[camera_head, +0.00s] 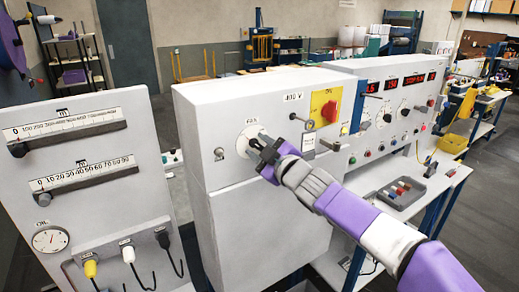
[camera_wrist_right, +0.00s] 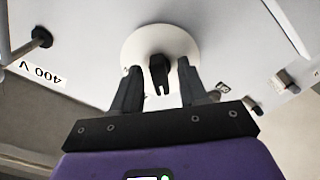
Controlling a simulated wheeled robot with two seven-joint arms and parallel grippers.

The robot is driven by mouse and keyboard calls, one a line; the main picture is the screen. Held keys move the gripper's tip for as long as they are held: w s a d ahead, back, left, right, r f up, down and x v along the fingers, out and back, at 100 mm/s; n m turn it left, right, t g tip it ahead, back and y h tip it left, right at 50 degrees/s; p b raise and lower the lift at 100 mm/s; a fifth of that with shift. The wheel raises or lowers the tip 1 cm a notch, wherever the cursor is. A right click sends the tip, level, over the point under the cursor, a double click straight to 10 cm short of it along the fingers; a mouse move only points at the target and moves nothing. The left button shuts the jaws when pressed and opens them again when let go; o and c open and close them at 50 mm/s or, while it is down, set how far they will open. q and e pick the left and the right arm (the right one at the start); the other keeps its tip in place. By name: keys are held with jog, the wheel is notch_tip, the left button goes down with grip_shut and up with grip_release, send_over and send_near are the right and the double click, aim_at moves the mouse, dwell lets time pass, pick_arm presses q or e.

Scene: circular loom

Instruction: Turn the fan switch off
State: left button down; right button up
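The fan switch is a black knob on a round white plate on the upper front of the grey cabinet, under a small label that seems to read FAN. In the head view the plate (camera_head: 243,146) shows beside my right gripper (camera_head: 265,149), which hides most of the knob. In the right wrist view the black knob (camera_wrist_right: 158,72) stands out from the white plate (camera_wrist_right: 178,42). My right gripper (camera_wrist_right: 159,90) is open there, one finger on each side of the knob, with visible gaps between. My left gripper is not in view.
A yellow panel with a red switch (camera_head: 329,111) and a 400 V label sit right of the fan switch. A small knob (camera_head: 219,153) is at its left. A gauge panel (camera_head: 90,160) stands further left. A grey tray (camera_head: 406,192) lies on the bench at right.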

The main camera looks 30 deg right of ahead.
jog(key=shift+s, duration=0.1)
jog(key=s+p, duration=0.1)
jog(key=s, duration=0.5)
jog(key=shift+s+d, duration=0.25)
jog(key=shift+s, duration=0.15)
dwell(0.4)
